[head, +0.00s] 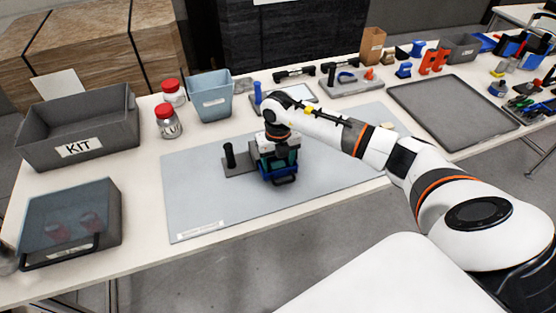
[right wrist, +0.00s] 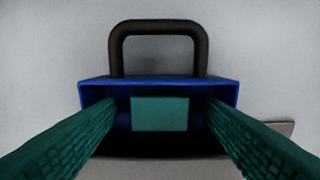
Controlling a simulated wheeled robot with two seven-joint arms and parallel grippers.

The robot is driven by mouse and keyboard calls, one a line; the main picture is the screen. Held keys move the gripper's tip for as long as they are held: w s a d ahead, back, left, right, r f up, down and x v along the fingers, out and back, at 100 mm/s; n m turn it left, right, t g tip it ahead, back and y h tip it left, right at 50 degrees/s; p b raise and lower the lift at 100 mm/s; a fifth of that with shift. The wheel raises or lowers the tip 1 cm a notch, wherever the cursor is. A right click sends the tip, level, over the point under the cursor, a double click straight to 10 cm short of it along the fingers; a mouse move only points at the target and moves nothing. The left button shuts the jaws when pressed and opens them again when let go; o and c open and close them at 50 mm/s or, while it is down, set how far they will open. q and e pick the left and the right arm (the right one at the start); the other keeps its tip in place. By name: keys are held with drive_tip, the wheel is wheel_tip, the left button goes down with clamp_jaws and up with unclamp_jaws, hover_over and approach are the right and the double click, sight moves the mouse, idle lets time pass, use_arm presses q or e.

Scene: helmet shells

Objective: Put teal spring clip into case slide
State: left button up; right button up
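The case slide is a blue open-topped box with a dark loop handle; in the head view (head: 268,177) it lies on the grey mat under my right gripper (head: 279,155). In the right wrist view the case slide (right wrist: 160,83) fills the middle, its handle at the top. The teal spring clip (right wrist: 160,114) shows as a teal block within the slide's outline. My right gripper's green ribbed fingers (right wrist: 162,114) reach into the slide on either side of the clip, with a dark gap on each side. The clip's depth is unclear. My left gripper is out of view.
A dark post on a grey base (head: 238,163) stands just left of the slide. The grey mat (head: 195,195) is otherwise mostly clear. A KIT bin (head: 110,128), a lidded box (head: 107,220), red-lidded jars (head: 168,128) and a blue-grey bin (head: 210,105) stand left; a tray (head: 450,110) lies right.

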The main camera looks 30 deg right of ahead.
wheel_tip(320, 180, up, 12)
drive_tip(key=b, duration=0.1)
idle(0.5)
